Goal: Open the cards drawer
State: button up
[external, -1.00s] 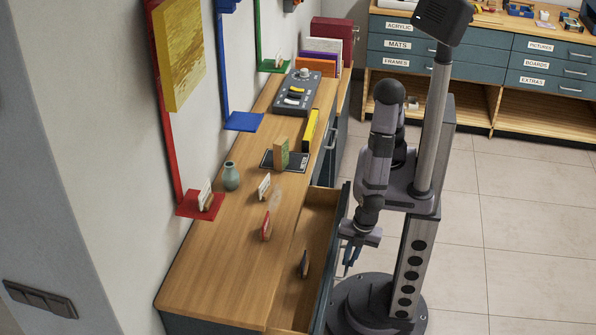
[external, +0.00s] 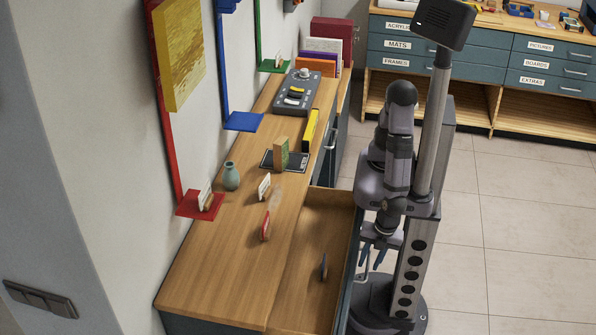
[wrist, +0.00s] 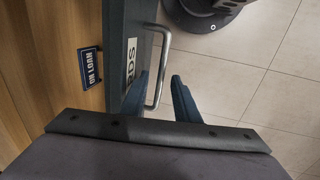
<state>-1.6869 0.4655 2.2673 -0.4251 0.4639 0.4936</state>
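The cards drawer (external: 318,235) is pulled well out of the wooden-topped cabinet, its wooden inside showing. In the wrist view its dark blue front (wrist: 128,45) carries a label ending in "RDS" (wrist: 131,62), partly hidden. Its metal bar handle (wrist: 164,65) stands out from the front. My gripper (wrist: 163,98) is open, with one blue finger on each side of the handle's near end and visible gaps between. In the external view my gripper (external: 371,258) is just outside the drawer front, fingers apart and pointing down.
An "ON LOAN" card (wrist: 90,67) stands in the drawer, also visible in the external view (external: 323,267). The counter (external: 215,265) holds a green vase (external: 231,176), small card stands and a control box (external: 297,92). Tiled floor (external: 510,220) is clear at right.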

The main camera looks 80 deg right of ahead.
notch_tip(320, 180, up, 7)
jog(key=s, duration=0.1)
jog(key=shift+s+r+p, duration=0.15)
jog(key=shift+s+p, duration=0.05)
jog(key=shift+p, duration=0.15)
dwell(0.4)
jog(key=w+d+r+m+p, duration=0.2)
jog(key=w+d+m, duration=0.15)
jog(key=w, duration=0.25)
jog(key=w+d+r+m+g+h+p, duration=0.1)
jog(key=w+d+r+m, duration=0.2)
jog(key=w+d, duration=0.3)
jog(key=w+d+r+m+p, duration=0.2)
jog(key=w+d+m, duration=0.1)
jog(key=w, duration=0.4)
jog(key=w+d+r+m+p, duration=0.1)
jog(key=d+r+m+p, duration=0.1)
jog(key=d, duration=0.7)
jog(key=w+d+r+m+g+y+p, duration=0.1)
jog(key=d+r+m, duration=0.3)
jog(key=d, duration=0.6)
jog(key=w+m+p, duration=0.1)
jog(key=m, duration=0.1)
jog(key=shift+w+m, duration=0.2)
jog(key=shift+m, duration=0.15)
